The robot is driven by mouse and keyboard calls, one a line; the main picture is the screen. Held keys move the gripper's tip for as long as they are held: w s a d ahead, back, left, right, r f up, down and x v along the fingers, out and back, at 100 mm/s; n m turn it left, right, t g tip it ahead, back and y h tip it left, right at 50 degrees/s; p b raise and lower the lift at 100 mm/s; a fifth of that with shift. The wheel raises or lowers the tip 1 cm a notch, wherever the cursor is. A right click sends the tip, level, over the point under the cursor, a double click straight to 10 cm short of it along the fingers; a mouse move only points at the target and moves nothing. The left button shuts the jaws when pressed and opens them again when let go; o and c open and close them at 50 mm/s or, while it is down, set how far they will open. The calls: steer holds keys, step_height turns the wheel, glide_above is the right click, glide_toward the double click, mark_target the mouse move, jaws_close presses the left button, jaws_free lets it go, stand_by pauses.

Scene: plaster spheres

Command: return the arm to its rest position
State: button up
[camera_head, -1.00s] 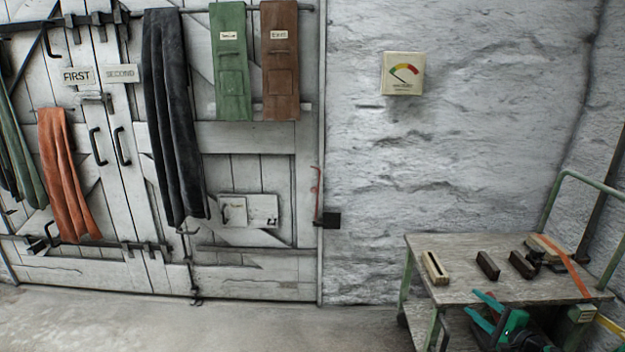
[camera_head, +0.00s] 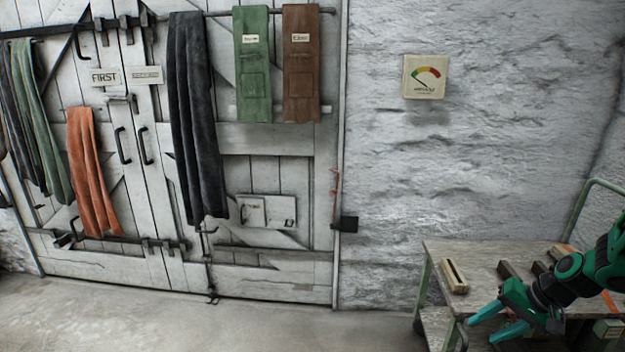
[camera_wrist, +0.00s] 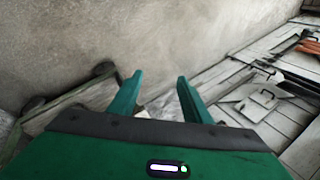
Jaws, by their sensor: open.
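My gripper (camera_head: 497,326) is green with two teal fingers. In the head view it is at the lower right, in front of the wooden-topped cart (camera_head: 437,262), and it points left. Its fingers are apart with nothing between them. In the wrist view my gripper (camera_wrist: 153,95) also shows open and empty, with the floor beyond the fingertips. My arm comes in from the right edge and hides part of the cart top.
A cream slotted block (camera_head: 454,276) and dark blocks (camera_head: 507,270) lie on the cart. White double doors (camera_head: 140,215) with hanging cloths stand at left. The floor (camera_head: 250,325) before the doors is clear.

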steer(key=s+a+r+g+h, duration=0.1)
steer(key=s+r+h, duration=0.1)
steer(key=s+r, duration=0.6)
steer(key=s+a+r+g+h, duration=0.2)
steer(key=s+r, duration=0.7)
steer(key=s, duration=1)
steer(key=shift+a+g, duration=0.15)
steer(key=shift+g, duration=0.15)
steer(key=shift+w+f, duration=0.25)
steer(key=shift+w, duration=0.35)
